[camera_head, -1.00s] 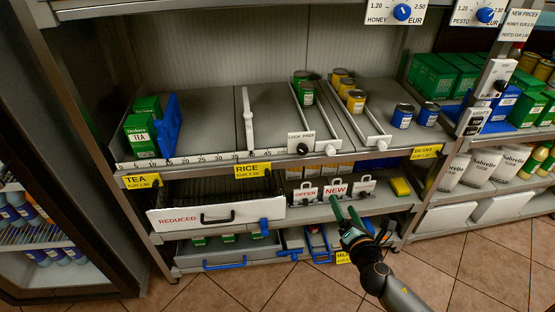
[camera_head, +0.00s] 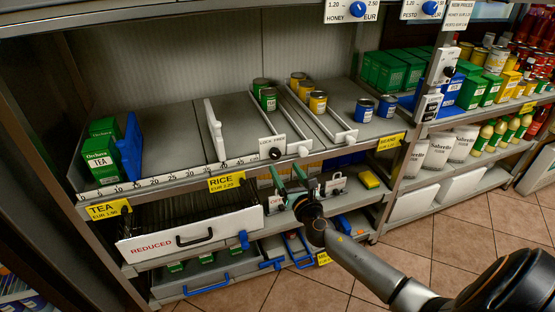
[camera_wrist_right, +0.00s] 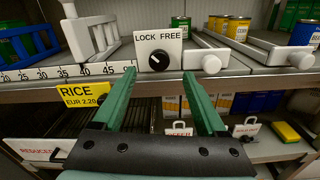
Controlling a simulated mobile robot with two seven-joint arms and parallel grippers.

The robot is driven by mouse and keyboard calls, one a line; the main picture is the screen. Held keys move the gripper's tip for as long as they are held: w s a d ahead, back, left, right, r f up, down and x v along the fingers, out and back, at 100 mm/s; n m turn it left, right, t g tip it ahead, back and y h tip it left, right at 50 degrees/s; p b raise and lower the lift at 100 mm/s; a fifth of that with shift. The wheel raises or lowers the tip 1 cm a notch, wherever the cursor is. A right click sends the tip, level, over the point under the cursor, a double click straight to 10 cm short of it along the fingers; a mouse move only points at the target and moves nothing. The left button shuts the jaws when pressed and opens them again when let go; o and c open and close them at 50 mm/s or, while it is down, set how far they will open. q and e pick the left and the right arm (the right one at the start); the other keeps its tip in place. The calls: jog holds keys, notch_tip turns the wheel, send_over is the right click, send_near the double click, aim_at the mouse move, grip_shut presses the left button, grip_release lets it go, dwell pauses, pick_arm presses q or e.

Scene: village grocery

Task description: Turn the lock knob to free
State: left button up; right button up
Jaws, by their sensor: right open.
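The lock knob (camera_head: 275,153) is a small black round knob on a white plate (camera_head: 266,142) lettered LOCK FREE, at the shelf's front edge. In the right wrist view the knob (camera_wrist_right: 159,61) shows a white mark that seems to lean up-left, towards LOCK. My right gripper (camera_head: 286,176) has green fingers and is below the plate in the head view. In the right wrist view its open fingers (camera_wrist_right: 160,78) point towards the plate, one to each side of the knob and a little lower. Nothing is between them. My left gripper is not in view.
Right of the plate are a white round knob (camera_wrist_right: 211,64) and pusher rails with green and yellow cans (camera_head: 318,102). A white divider (camera_head: 214,130) stands left. The yellow RICE tag (camera_wrist_right: 84,94) hangs on the shelf edge. Small signs (camera_head: 334,185) stand on the shelf below.

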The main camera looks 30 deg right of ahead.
aim_at(277, 156)
jog(key=shift+b+x, duration=0.5)
jog(key=shift+x, duration=2.65)
jog(key=shift+a, duration=0.1)
jog(key=shift+c, duration=0.2)
grip_shut()
